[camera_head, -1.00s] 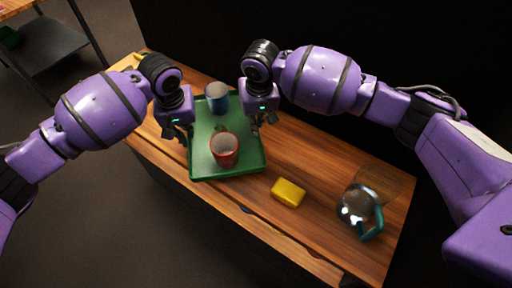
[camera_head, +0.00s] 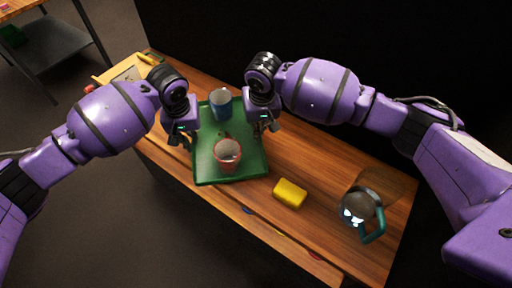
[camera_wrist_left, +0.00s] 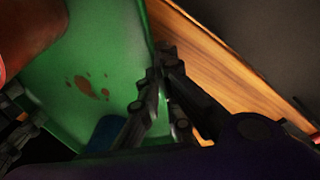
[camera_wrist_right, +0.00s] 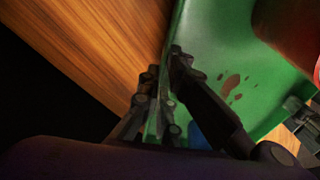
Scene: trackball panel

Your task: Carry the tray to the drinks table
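The green tray (camera_head: 257,160) is over the wooden table, with brown stains on its floor. A red cup (camera_head: 227,155) and a blue cup (camera_head: 220,104) stand upright on it. My left gripper (camera_head: 181,140) is at the tray's left rim; in the left wrist view its fingers (camera_wrist_left: 158,75) close around that rim. My right gripper (camera_head: 262,135) is at the right rim; in the right wrist view its fingers (camera_wrist_right: 164,65) close around it. I cannot tell whether the tray's underside touches the table.
On the wooden table (camera_head: 325,180), a yellow block (camera_head: 290,193) lies right of the tray, and a glass jug with a teal handle (camera_head: 372,230) stands at the right end. Small items lie at the far left end. Another table (camera_head: 60,40) stands at the upper left, across open floor.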

